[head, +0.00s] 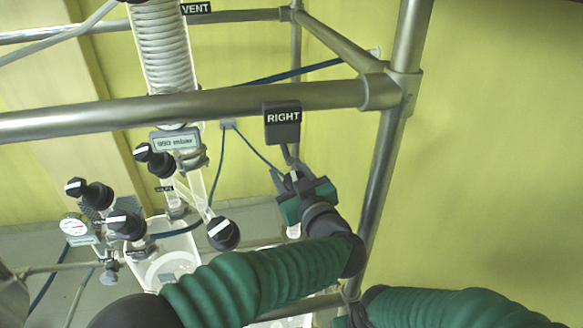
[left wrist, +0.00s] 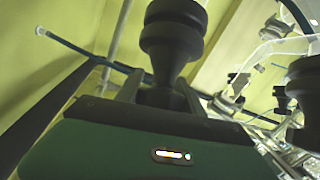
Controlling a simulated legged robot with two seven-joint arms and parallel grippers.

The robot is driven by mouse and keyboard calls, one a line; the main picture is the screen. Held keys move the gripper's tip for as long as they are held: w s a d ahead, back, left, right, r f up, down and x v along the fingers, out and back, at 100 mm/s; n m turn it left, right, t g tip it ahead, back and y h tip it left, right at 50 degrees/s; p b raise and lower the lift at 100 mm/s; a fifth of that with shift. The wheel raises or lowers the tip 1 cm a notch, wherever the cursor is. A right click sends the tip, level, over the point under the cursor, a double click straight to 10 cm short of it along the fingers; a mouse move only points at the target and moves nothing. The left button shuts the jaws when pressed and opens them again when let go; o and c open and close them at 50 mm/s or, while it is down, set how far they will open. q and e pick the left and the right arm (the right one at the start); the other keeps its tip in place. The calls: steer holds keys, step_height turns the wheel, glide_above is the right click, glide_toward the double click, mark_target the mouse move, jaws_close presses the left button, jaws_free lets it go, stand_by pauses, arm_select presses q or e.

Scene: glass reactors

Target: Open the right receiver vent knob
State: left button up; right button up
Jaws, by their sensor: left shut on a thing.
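The black "RIGHT" tag (head: 283,118) hangs from the metal rail above my left gripper. My left gripper (head: 290,180), with a green body and dark fingers, is raised just below this tag. It is shut on a black knob (left wrist: 172,40), which stands large and round between the fingers in the left wrist view. In the head view the gripper mostly hides the knob, so its marking and turn angle cannot be read. My right gripper is out of view; only its green-sleeved arm shows at the lower right.
A metal rail (head: 180,108) crosses above the gripper, and a post (head: 380,170) stands close on its right. Glassware with several black knobs, including one with a white stripe (head: 222,232), is to the left. A "VENT" label (head: 196,8) is at the top.

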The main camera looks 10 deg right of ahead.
arm_select(q)
steer(key=o, duration=0.9)
steer(key=shift+d, duration=0.1)
steer(key=o, duration=0.5)
steer(key=shift+s, duration=0.2)
steer(key=shift+c, duration=0.2)
steer(key=shift+s+d+r, duration=0.1)
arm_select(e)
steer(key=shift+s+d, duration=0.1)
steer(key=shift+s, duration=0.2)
